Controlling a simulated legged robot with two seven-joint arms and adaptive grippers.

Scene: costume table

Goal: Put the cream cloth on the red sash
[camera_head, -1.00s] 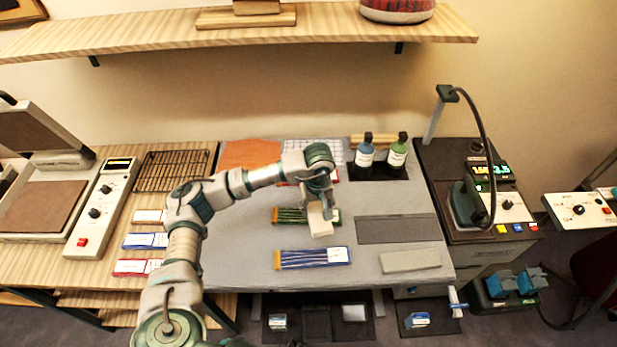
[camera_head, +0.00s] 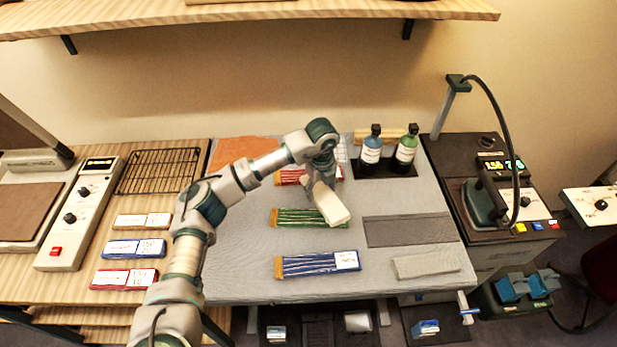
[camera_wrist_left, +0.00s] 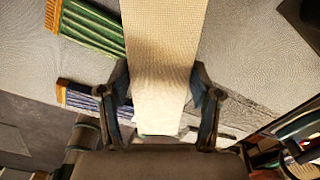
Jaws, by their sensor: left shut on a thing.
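The cream cloth (camera_head: 331,204) is a folded pale strip in my left gripper (camera_head: 320,182). In the head view it overlaps the right end of the green sash and appears held above the table. The wrist view shows the cloth (camera_wrist_left: 165,40) between the two fingers of the left gripper (camera_wrist_left: 160,80). The red sash (camera_head: 289,178) lies behind the green sash, left of the gripper. The gripper hides part of the red sash. My right gripper is not in view.
The green sash (camera_head: 294,218) and blue sash (camera_head: 308,265) lie in front of the red one. Two bottles (camera_head: 371,150) stand at the back right. A dark grey mat (camera_head: 408,231) and a pale grey strip (camera_head: 428,265) lie right. An orange cloth (camera_head: 240,152) lies back left.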

